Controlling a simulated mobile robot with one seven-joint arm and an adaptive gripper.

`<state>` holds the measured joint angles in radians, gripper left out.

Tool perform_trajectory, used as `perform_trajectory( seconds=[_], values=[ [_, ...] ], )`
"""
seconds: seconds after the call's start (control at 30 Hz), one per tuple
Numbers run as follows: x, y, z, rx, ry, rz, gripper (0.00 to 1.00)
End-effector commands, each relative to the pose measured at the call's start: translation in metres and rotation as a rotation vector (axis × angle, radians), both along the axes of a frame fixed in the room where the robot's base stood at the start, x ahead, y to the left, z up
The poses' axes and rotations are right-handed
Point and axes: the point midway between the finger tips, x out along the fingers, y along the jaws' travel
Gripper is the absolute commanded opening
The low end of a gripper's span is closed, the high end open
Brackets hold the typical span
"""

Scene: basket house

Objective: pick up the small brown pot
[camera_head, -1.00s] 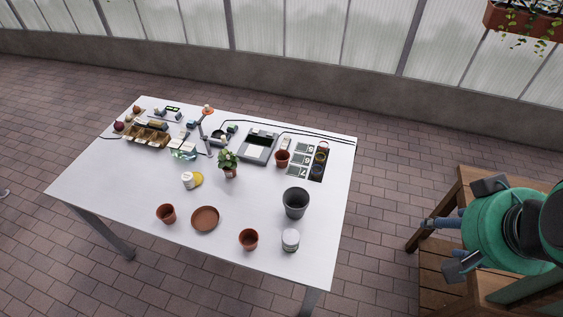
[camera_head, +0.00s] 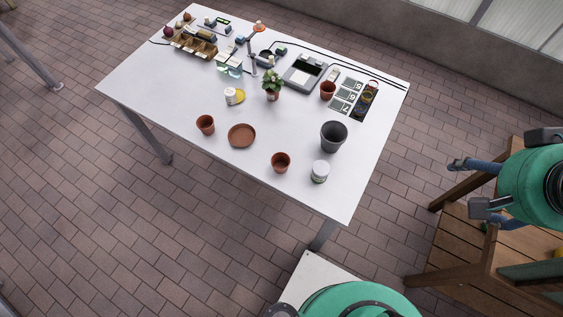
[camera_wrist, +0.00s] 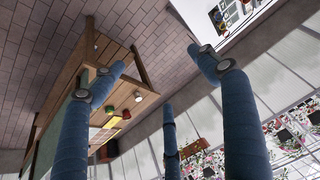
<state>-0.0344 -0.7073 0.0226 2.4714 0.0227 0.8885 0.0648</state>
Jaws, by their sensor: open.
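Several small brown pots stand on the white table in the head view. One brown pot (camera_head: 205,124) is at the left front, one (camera_head: 281,162) is at the front middle, and one (camera_head: 327,90) is farther back, beside the number cards. Another brown pot (camera_head: 272,95) holds a leafy plant. I cannot tell which one the task means. My gripper (camera_head: 470,187) is open and empty at the right, beyond the table's right edge and apart from all pots. Its spread blue fingers also show in the wrist view (camera_wrist: 160,80).
A brown saucer (camera_head: 241,136), a dark grey pot (camera_head: 333,137) and a white jar (camera_head: 320,171) stand near the front pots. The white table (camera_head: 170,85) carries trays and tools at the back. A wooden bench (camera_head: 455,245) stands below my gripper. The brick floor in front is clear.

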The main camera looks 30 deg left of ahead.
Motion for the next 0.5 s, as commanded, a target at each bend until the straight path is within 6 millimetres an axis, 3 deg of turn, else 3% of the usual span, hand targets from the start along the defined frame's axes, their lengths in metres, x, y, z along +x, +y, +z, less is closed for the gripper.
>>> perform_trajectory(
  seconds=[0.27, 0.5],
  values=[
    [0.044, 0.054, -0.022, 0.132, 0.100, -0.085, 0.75],
    [0.080, 0.117, -0.054, 0.241, 0.215, -0.199, 0.75]
  ],
)
